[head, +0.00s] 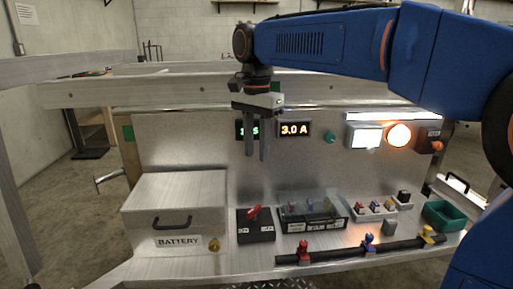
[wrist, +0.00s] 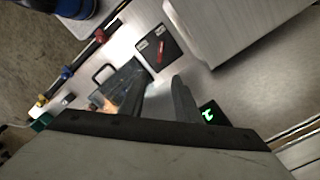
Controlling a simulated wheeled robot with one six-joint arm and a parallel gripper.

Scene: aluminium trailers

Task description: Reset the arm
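My blue arm (head: 320,45) reaches in from the right across the top of the head view. My gripper (head: 256,156) hangs from it, fingers pointing down, in front of the upright metal panel. A gap shows between the two fingers, with nothing held in it. The fingers partly cover a lit display on the panel. In the wrist view a grey finger (wrist: 182,103) shows above the dark gripper body, over the bench.
On the bench stand a metal battery box (head: 177,205), a black switch box with a red lever (head: 255,226), a clear-covered fuse box (head: 308,212) and a green bin (head: 443,215). A dark bar with coloured clamps (head: 350,252) lies along the front. A lit lamp (head: 398,135) is on the panel.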

